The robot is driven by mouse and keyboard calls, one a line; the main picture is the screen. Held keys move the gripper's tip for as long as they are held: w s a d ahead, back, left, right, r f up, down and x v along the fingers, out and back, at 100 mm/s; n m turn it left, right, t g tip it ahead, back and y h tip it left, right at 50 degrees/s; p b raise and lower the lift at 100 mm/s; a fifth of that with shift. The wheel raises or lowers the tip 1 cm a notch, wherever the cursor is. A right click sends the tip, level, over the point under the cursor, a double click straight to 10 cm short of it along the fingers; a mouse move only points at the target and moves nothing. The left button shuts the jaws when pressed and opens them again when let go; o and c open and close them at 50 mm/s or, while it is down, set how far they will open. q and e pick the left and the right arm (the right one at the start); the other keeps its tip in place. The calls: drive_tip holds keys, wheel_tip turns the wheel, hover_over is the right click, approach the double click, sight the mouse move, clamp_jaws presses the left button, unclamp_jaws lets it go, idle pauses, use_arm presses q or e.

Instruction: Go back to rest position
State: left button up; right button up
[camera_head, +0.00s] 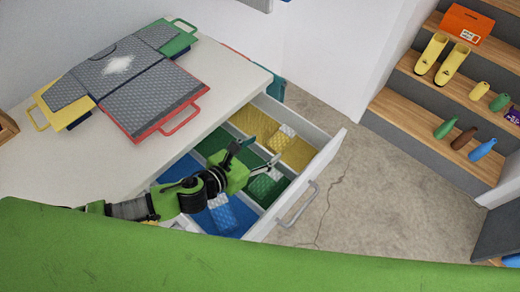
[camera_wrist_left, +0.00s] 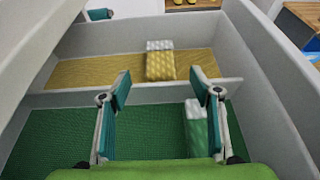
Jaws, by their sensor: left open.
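My left gripper (camera_head: 256,156) is open and empty, over the open drawer (camera_head: 322,165). In the left wrist view its two fingers (camera_wrist_left: 160,88) stand wide apart above the green compartment (camera_wrist_left: 60,140). A green-and-white box (camera_wrist_left: 196,130) lies in that compartment, partly behind the right finger. A yellow-and-white box (camera_wrist_left: 160,62) lies in the yellow compartment (camera_wrist_left: 90,70) beyond a divider. In the head view a blue-and-white box (camera_head: 223,216) lies in the blue compartment, partly hidden by my arm. My right gripper is not in view.
The white counter (camera_head: 60,175) above the drawer holds grey-topped cases with coloured handles (camera_head: 140,85). Wooden steps (camera_head: 415,110) at right carry boots, bottles and an orange box (camera_head: 466,24). The concrete floor (camera_head: 385,205) between drawer and steps is clear.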

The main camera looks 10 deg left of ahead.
use_arm(q)
drive_tip(key=shift+s+a+r, duration=0.15)
drive_tip(key=shift+s, duration=0.1)
idle(0.3)
drive_tip(key=shift+r, duration=0.1)
